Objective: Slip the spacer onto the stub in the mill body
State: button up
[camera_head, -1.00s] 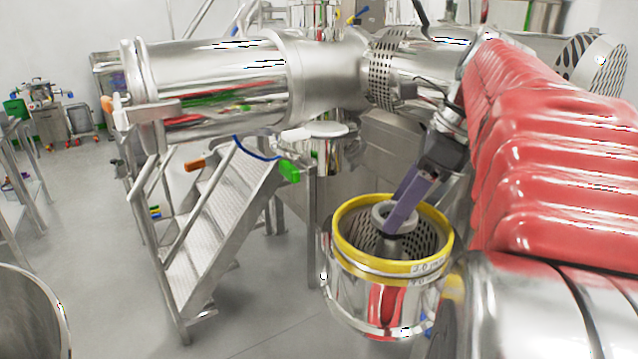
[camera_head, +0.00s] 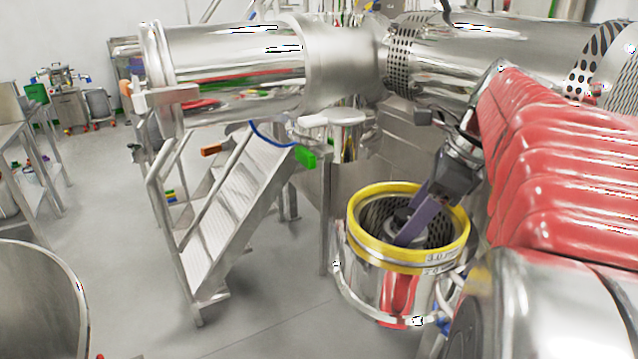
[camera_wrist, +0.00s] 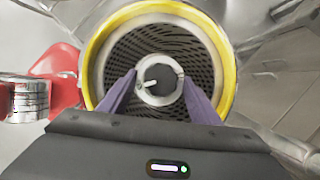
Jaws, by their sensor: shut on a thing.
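The mill body (camera_head: 372,278) is a steel drum with a yellow rim and a perforated inner screen, standing at the lower middle right of the head view. My gripper (camera_head: 404,238) reaches down into it with its purple fingers. In the wrist view my gripper (camera_wrist: 159,82) is shut on the spacer, a pale grey ring (camera_wrist: 160,99), with one finger on each side. The dark round end of the stub (camera_wrist: 160,77) shows inside the ring, so the ring appears to surround it. How far down the ring sits cannot be told.
Ribbed red covering (camera_head: 560,160) fills the right side close to my arm. A steel stair (camera_head: 235,205) stands left of the mill body, and a large horizontal steel vessel (camera_head: 240,70) lies behind.

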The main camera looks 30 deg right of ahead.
aim_at(425, 231)
jog(key=shift+f, duration=1.15)
jog(key=o, duration=1.2)
jog(key=v, duration=0.6)
jog(key=shift+r, duration=0.15)
jog(key=shift+s+d+r, duration=0.15)
jog(key=shift+s+r, duration=0.1)
jog(key=shift+r, duration=0.25)
